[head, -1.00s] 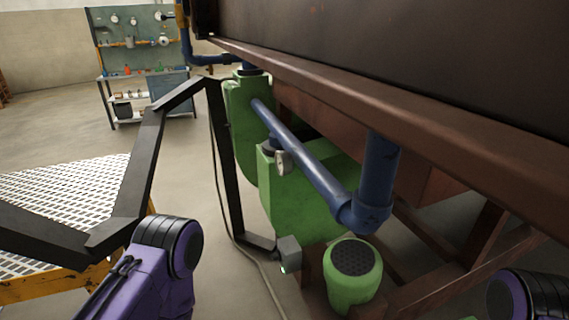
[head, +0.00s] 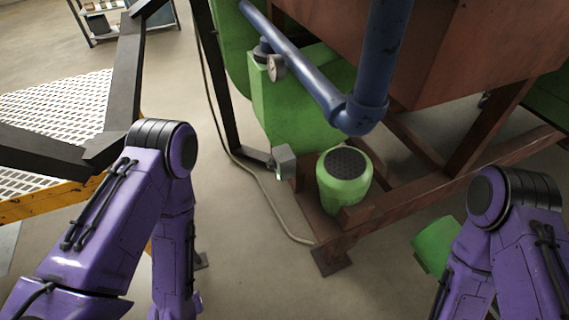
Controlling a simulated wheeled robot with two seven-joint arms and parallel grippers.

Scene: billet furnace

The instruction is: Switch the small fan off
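A small green round unit with a black mesh top (head: 344,163), which looks like the small fan, sits low on the brown frame under the blue pipe. Just left of it is a small grey box (head: 284,161) with a green lit spot on its lower face, at the end of a black bar. I cannot tell from here whether the fan is turning. My two purple arms show at the left and right, bent downward. Both grippers are outside the picture, so their state is hidden.
A blue pipe (head: 303,75) with a gauge (head: 276,68) runs above a larger green housing (head: 290,107). Brown beams (head: 430,194) stand right of the fan. A yellow-edged grating platform (head: 45,120) is at left. A cable (head: 262,189) crosses the open floor.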

